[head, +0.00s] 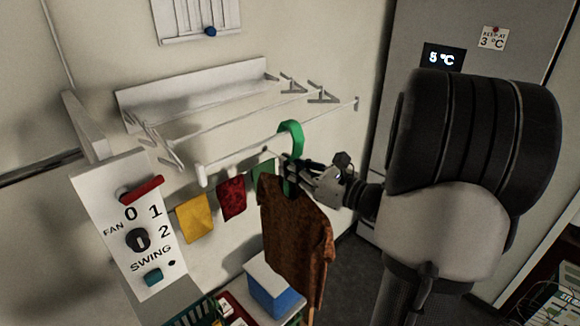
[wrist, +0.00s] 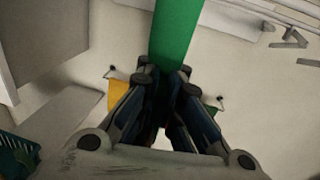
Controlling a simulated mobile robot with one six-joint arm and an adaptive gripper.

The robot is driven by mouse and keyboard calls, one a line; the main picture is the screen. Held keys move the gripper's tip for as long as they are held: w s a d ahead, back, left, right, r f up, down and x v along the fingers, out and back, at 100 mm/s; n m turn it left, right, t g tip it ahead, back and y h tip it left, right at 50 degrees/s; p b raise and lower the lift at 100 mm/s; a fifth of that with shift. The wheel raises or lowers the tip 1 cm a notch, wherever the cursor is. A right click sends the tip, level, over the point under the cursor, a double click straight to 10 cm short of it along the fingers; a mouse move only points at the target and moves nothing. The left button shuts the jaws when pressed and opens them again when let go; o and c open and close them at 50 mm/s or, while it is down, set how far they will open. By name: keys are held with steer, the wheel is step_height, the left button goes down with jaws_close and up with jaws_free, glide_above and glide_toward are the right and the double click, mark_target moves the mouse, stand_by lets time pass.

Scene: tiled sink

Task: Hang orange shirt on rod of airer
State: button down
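The orange shirt (head: 296,225), brownish orange and patterned, hangs upright from a green hanger (head: 294,132). My gripper (head: 291,172) is shut on the hanger just above the shirt's collar. In the wrist view my gripper (wrist: 165,80) has its fingers against both sides of the green hanger (wrist: 175,30). The white airer on the wall has a front rod (head: 240,151). The hanger's hook overlaps this rod in the head view, its top slightly above it. I cannot tell whether the hook is around the rod or in front of it.
Yellow (head: 194,218), red (head: 231,199) and green cloths hang on the wall below the airer. A fan switch panel (head: 135,225) stands at left. A blue box with a white lid (head: 272,285) and a green basket (head: 203,312) are below. A grey fridge (head: 410,30) is at right.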

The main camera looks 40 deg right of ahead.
steer(key=c, duration=1.7)
jaws_free()
steer(key=shift+s, duration=0.1)
steer(key=v, duration=1.2)
steer(key=shift+r, duration=0.1)
